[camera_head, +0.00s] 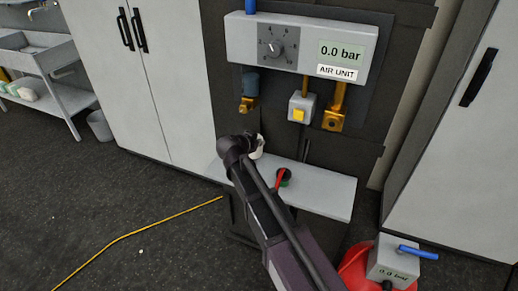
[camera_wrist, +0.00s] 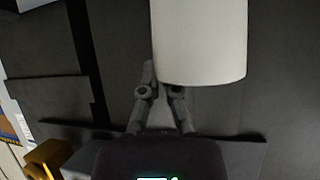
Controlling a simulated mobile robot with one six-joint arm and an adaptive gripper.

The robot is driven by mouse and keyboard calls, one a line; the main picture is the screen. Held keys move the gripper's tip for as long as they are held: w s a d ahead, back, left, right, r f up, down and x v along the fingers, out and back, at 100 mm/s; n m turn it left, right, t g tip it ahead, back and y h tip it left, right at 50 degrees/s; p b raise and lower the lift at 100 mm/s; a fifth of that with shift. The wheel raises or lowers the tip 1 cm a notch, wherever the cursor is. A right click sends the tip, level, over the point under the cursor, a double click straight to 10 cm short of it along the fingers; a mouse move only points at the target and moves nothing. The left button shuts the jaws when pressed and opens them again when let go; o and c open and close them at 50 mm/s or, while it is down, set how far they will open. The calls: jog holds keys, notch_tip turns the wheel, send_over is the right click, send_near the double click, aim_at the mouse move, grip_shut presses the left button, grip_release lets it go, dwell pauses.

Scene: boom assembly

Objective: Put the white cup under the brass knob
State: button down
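The white cup (camera_head: 258,146) is partly hidden behind the dark end of my arm in the head view, at the back left of the small shelf. In the wrist view the white cup (camera_wrist: 200,42) fills the upper middle, right at the fingertips. My gripper (camera_wrist: 160,85) has its left finger along the cup's left edge, and its right finger passes behind the cup. Whether the fingers grip the cup is hidden. My gripper also shows in the head view (camera_head: 243,147). The brass knob (camera_head: 247,104) sits under a blue-grey cylinder on the panel, above and slightly left of the cup.
A grey shelf (camera_head: 325,190) juts out below the air unit (camera_head: 300,45), with a red-handled item (camera_head: 283,178) on it. A yellow-button box (camera_head: 300,108) and another brass fitting (camera_head: 335,118) hang right of the knob. A red object (camera_head: 358,265) stands at lower right.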

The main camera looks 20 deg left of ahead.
jog(key=shift+w+a+f, duration=0.2)
jog(key=shift+w+a, duration=0.2)
jog(key=shift+w, duration=0.25)
jog(key=shift+s+f+b, duration=0.1)
jog(key=shift+f+b, duration=1.5)
jog(key=shift+b, duration=0.25)
jog(key=shift+f, duration=0.1)
jog(key=c, duration=0.8)
grip_release()
jog(key=shift+s+r+p, duration=0.4)
jog(key=shift+s+r, duration=0.1)
jog(key=p+v, duration=0.5)
jog(key=v, duration=0.5)
jog(key=shift+s+a, duration=0.2)
jog(key=shift+s, duration=0.2)
